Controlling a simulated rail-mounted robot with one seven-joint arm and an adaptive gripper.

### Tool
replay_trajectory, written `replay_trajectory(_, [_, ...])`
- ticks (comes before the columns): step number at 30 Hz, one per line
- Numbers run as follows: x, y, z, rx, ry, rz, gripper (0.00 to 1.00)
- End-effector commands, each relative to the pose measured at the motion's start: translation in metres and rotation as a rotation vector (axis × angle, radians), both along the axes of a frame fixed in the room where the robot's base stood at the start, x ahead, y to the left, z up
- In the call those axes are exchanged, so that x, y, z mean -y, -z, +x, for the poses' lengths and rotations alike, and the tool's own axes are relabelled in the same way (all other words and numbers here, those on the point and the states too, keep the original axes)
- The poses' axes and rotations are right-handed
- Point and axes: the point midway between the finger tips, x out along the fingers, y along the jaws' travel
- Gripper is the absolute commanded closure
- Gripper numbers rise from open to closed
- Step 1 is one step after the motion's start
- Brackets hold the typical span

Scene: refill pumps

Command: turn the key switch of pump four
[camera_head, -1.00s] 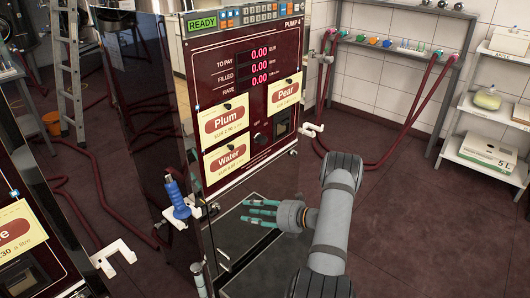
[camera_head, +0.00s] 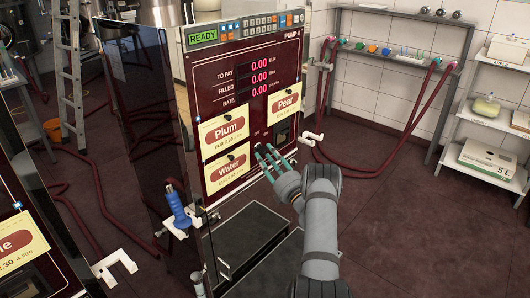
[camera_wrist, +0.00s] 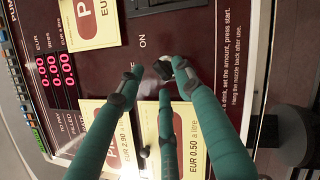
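Pump four (camera_head: 245,85) stands at the centre, its dark red panel marked PUMP 4 and READY. Its key switch sits low on the panel, right of the Water label. In the head view my gripper's fingers cover it. In the wrist view the small dark key switch (camera_wrist: 162,69) shows between the fingertips, beside the word ON. My gripper (camera_head: 265,156) has three green fingers pointing at the panel; in the wrist view (camera_wrist: 160,79) they are spread around the switch, with gaps between the tips. Whether any tip touches the switch I cannot tell.
Plum (camera_head: 224,130), Pear (camera_head: 284,102) and Water (camera_head: 227,165) labels surround the switch area. A blue-handled nozzle (camera_head: 177,208) hangs at the pump's left edge. A white hook (camera_head: 312,138) juts out at the right. Open floor lies to the right.

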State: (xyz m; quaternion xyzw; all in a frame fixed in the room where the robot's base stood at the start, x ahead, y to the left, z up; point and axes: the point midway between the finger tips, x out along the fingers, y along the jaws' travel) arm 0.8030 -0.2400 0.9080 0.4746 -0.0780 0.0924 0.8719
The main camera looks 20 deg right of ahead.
Motion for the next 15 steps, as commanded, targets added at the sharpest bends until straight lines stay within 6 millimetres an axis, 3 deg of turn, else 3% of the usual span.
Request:
replay_trajectory(6, [-0.002, -0.004, 0.017, 0.0, 0.0, 0.0, 0.65])
replay_trajectory(15, [-0.002, -0.004, 0.019, -0.001, 0.0, 0.001, 0.65])
